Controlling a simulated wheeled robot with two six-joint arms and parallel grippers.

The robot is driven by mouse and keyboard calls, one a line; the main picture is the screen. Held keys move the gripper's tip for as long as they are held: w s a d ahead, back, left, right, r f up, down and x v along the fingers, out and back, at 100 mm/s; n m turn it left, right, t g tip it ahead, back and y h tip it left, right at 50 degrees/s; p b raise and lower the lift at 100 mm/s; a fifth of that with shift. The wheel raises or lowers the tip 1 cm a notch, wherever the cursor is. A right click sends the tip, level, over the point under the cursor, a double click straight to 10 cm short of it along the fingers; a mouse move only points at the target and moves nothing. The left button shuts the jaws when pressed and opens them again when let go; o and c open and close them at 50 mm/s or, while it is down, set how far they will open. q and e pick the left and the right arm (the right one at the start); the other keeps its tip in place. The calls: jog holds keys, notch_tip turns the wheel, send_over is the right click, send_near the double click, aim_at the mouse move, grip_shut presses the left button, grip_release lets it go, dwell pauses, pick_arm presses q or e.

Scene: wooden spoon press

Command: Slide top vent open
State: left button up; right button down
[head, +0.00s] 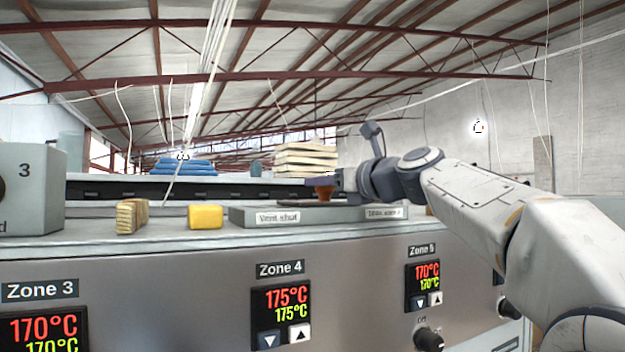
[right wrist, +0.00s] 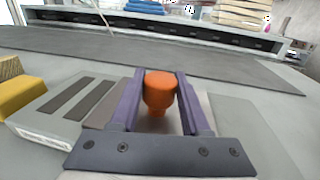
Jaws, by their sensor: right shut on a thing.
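The top vent (head: 240,216) is a low grey block on top of the machine, and it also shows in the right wrist view (right wrist: 42,122). Its left label (head: 278,218) reads "Vent shut"; the right label (head: 384,212) is too small to read surely. An orange knob (right wrist: 160,88) stands upright on the vent's sliding plate (head: 300,204); it also shows in the head view (head: 324,192). My right gripper (right wrist: 157,94) is shut on the knob, one purple finger on each side. Two dark slots (right wrist: 68,96) show left of the plate. My left gripper is not in view.
A yellow block (head: 206,216) and a wooden block (head: 132,216) stand left of the vent. A grey box (head: 34,188) is at the far left. Blue (head: 184,167) and cream (head: 306,160) stacks lie behind. Zone displays and knobs line the front panel.

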jog(key=w+d, duration=0.1)
jog(key=d, duration=0.2)
jog(key=w+d, duration=0.1)
jog(key=d, duration=0.1)
jog(key=shift+w+p, duration=0.3)
jog(key=shift+p, duration=0.05)
jog(key=shift+c, duration=1.9)
grip_release()
jog(key=b+v, duration=0.4)
jog(key=v, duration=0.5)
jog(key=shift+s+d+f, duration=0.1)
jog(key=shift+s+d, duration=0.1)
jog(key=shift+s, duration=0.1)
jog(key=shift+s+d, duration=0.15)
jog(key=shift+s, duration=0.2)
